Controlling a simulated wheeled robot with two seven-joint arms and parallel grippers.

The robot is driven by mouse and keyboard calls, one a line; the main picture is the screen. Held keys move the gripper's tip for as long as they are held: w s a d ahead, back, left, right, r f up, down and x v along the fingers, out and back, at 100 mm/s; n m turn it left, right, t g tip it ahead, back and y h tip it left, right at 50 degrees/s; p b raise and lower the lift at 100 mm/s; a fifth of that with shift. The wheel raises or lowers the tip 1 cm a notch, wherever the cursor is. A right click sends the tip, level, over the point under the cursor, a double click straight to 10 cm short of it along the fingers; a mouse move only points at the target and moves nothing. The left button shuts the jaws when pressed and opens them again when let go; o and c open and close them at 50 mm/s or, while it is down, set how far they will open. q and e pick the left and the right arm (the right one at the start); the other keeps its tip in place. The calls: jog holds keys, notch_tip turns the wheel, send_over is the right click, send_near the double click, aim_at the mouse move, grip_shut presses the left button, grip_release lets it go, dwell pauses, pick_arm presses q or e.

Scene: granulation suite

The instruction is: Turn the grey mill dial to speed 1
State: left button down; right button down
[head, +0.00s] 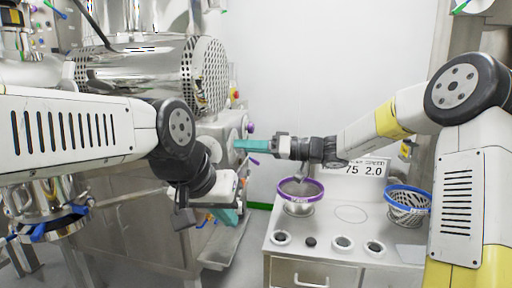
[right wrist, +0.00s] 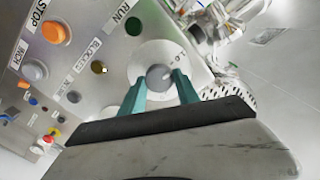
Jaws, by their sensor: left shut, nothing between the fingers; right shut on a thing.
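The grey mill dial (right wrist: 158,74) is a round grey knob on a pale disc with small markings, on the steel machine's panel. In the right wrist view the teal fingers of my right gripper (right wrist: 160,88) are on both sides of it, shut on it. The markings are too small to read surely, so the dial's setting cannot be told. In the head view my right gripper (head: 238,145) reaches left to the panel, and its fingers hide the knob. My left gripper (head: 230,216) is shut and empty, lower, in front of the machine.
The panel also carries an orange STOP button (right wrist: 55,32), an INCH button (right wrist: 34,70) and a green RUN button (right wrist: 132,25). In the head view, a purple-rimmed sieve (head: 300,190) and a blue-rimmed basket (head: 408,205) stand on the steel bench (head: 330,258) at right.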

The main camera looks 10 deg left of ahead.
jog(key=shift+f+n, duration=0.1)
jog(key=shift+n, duration=0.2)
jog(key=c, duration=0.9)
grip_release()
jog(key=d, duration=0.8)
jog(key=shift+s, duration=0.15)
